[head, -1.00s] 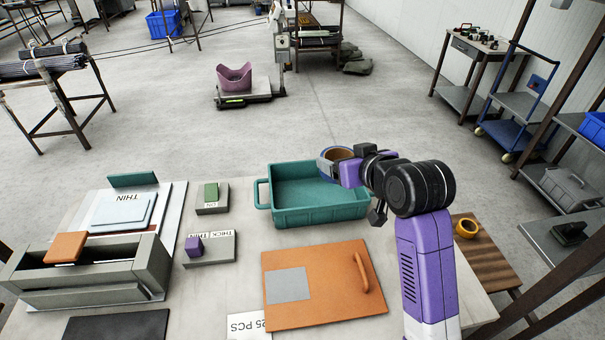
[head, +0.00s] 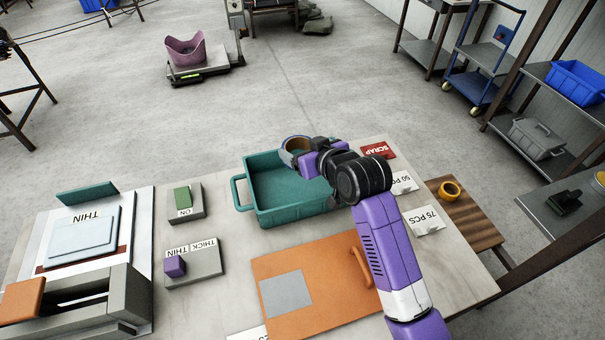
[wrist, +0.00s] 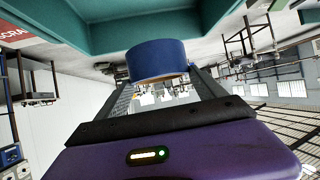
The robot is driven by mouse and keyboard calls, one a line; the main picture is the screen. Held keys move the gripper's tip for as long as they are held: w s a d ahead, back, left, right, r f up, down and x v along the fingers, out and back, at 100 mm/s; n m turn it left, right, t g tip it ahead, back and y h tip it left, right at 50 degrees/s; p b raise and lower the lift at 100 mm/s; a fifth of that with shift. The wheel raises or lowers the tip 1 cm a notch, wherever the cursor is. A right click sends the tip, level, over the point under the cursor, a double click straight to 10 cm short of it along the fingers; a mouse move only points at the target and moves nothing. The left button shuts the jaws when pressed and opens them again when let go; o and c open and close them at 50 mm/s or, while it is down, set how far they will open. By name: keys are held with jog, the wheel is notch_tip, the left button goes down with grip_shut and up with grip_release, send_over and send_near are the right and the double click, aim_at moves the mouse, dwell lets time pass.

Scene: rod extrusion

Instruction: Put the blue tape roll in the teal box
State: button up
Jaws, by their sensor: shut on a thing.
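The teal box (head: 262,212) stands on the table near its far edge, and its open inside looks empty where I can see it. My gripper (wrist: 160,78) is shut on the blue tape roll (wrist: 157,60), which sits between the two fingers in the wrist view. In the head view the blue tape roll (head: 291,158) shows its brown inner ring and appears over the far right part of the teal box. The teal box also shows at the top of the wrist view (wrist: 130,40). My arm hides the box's right end.
An orange board (head: 330,262) with a handle lies in front of the box. Switch blocks (head: 195,265) and a grey press (head: 90,300) stand to the left. A yellow roll (head: 450,189) lies on the brown side table. A red SCRAP label (head: 379,149) lies beyond my arm.

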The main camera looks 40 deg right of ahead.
notch_tip(320, 180, down, 10)
jog(key=shift+r, duration=0.1)
dwell(0.4)
jog(key=shift+f, duration=0.65)
jog(key=o, duration=1.5)
jog(key=shift+r, duration=0.35)
jog(key=v, duration=1.2)
jog(key=shift+r+b, duration=0.3)
